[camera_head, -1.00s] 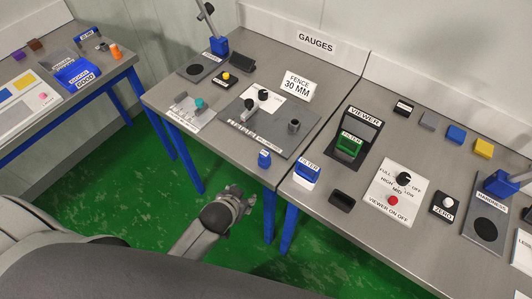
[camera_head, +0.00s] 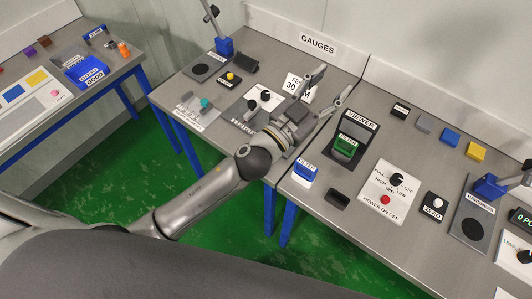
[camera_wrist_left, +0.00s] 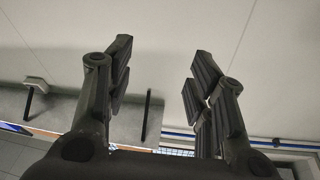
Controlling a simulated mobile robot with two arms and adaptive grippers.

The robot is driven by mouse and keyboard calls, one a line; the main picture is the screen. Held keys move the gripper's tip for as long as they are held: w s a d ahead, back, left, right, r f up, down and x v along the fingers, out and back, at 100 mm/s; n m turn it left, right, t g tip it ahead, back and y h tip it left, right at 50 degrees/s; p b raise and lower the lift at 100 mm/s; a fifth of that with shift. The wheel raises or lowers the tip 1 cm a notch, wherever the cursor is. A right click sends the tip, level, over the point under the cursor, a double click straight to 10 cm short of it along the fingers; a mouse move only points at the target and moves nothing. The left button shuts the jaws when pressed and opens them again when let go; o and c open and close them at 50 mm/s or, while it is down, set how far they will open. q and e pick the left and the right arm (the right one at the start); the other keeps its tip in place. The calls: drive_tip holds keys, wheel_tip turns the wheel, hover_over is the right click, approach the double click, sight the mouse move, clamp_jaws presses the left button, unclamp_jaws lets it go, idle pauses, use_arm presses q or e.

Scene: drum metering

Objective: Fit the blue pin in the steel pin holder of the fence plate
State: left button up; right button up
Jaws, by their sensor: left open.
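The fence plate (camera_head: 236,108) lies on the gauges table, grey, with a white card and black knobs on it; its right part is covered by my left arm. The blue pin and the steel pin holder are hidden behind my arm and gripper in the head view. My left gripper (camera_head: 330,84) is raised over the table at the plate's right side, fingers spread and empty, pointing toward the back. In the left wrist view its open fingers (camera_wrist_left: 162,75) have only a pale wall and ledge beyond. My right gripper is not in view.
The FENCE 30 MM sign (camera_head: 294,84) stands behind the plate, partly covered by my gripper. A teal piece (camera_head: 204,102) sits left of the plate.

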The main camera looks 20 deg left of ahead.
use_arm(q)
drive_tip(key=s+d+r+m+g+h, duration=0.3)
drive_tip(key=d+r+m+h, duration=0.2)
drive_tip(key=d+r+h, duration=0.1)
drive_tip(key=s+d+f+m+g+h, duration=0.3)
drive_tip(key=s+d+f+m+g, duration=0.15)
drive_tip(key=d+m+g, duration=0.35)
wheel_tip(320, 180, down, 9)
drive_tip(key=s+a+m+g+y, duration=0.1)
drive_tip(key=s+m+g+y, duration=0.1)
drive_tip(key=m+g+y, duration=0.3)
drive_tip(key=w+a+f+n+y, duration=0.1)
drive_tip(key=a+f+y, duration=0.3)
drive_tip(key=a, duration=0.4)
drive_tip(key=w+a+f+n+g+y, duration=0.1)
drive_tip(key=w+a+f+y, duration=0.3)
drive_tip(key=a, duration=0.5)
drive_tip(key=w+a+f+n+y, duration=0.2)
drive_tip(key=a+f+y, duration=0.2)
drive_tip(key=a, duration=0.5)
drive_tip(key=shift+w+a+f+g+y+p, duration=0.15)
drive_tip(key=shift+w+f+g+y+p, duration=0.25)
drive_tip(key=shift+y, duration=0.5)
drive_tip(key=shift+s, duration=0.1)
